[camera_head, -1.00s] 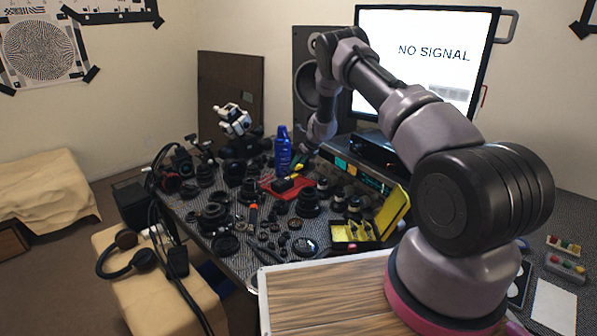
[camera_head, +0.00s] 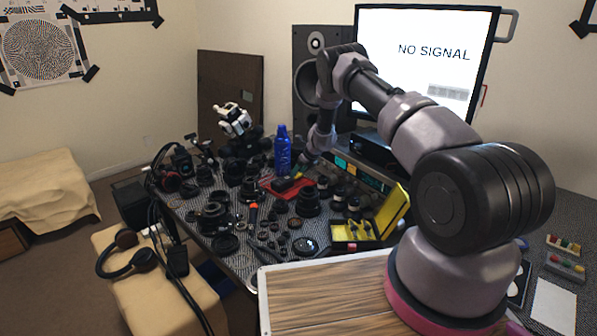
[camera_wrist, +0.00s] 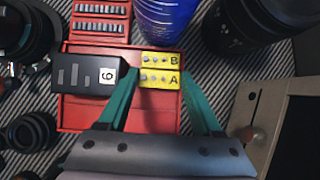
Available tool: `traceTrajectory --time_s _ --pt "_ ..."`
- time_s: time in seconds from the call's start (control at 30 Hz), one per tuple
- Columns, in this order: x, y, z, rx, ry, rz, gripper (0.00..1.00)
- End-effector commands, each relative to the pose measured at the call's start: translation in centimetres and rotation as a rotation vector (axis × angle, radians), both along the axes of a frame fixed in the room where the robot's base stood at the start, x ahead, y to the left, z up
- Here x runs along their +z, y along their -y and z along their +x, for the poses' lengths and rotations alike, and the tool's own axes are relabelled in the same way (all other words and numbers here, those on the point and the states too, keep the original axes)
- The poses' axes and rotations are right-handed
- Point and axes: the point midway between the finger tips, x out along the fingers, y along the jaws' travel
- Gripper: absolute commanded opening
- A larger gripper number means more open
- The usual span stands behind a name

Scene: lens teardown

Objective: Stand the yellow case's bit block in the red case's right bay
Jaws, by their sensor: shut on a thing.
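The red case (camera_head: 268,184) lies open on the crowded table; it also shows in the wrist view (camera_wrist: 90,117). My gripper (camera_wrist: 160,74) is shut on a yellow bit block (camera_wrist: 160,69), one teal finger on each side. Its face shows two parts marked B and A, with small bits. The block is over the right side of the red case, right of a black block (camera_wrist: 90,74) with a white label. I cannot tell whether it touches the case floor. The yellow case (camera_head: 392,210) stands open nearer me, with its lid up.
A blue bottle (camera_head: 283,152) stands close behind the red case and shows in the wrist view (camera_wrist: 168,18). A red bit rack (camera_wrist: 101,22) is at the case's far side. Dark lenses (camera_wrist: 250,30) crowd around. A grey instrument (camera_head: 355,170) stands to the right.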

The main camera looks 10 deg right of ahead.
Motion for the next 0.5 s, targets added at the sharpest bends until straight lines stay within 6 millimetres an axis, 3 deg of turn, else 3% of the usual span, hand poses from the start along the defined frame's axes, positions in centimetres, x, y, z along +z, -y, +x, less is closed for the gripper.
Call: traceTrajectory --time_s 0.37,0.5 --pt "0.2 0.0 0.0 0.001 0.001 0.0 0.79" --pt "1.4 -0.1 0.1 0.002 0.003 -0.001 0.79"
